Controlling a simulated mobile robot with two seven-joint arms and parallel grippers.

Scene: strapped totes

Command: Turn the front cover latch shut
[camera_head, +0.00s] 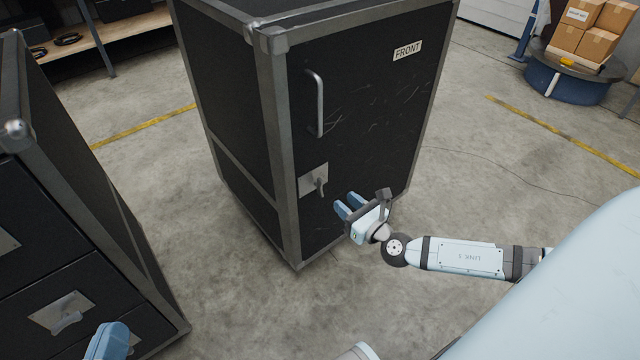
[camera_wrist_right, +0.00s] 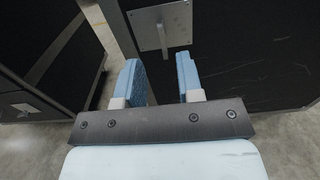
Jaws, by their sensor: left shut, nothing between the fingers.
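The black case (camera_head: 375,110) with the FRONT label (camera_head: 407,50) stands upright in the middle of the head view. Its front cover latch is a small grey lever (camera_head: 320,187) on a metal plate (camera_head: 310,178), low on the near side of the front face. The lever hangs roughly downward. The latch also shows in the right wrist view (camera_wrist_right: 162,38), beyond and between the fingertips. My right gripper (camera_head: 346,203) is open and empty, just right of the latch and apart from it. My left gripper (camera_head: 108,342) is shut and empty at the bottom left, mostly out of frame.
A vertical bar handle (camera_head: 318,103) sits above the latch. Another black case (camera_head: 80,225) with metal latch plates stands at the left, near my left gripper. Boxes (camera_head: 590,25) on a round blue stand are far right. The floor between the two cases is clear.

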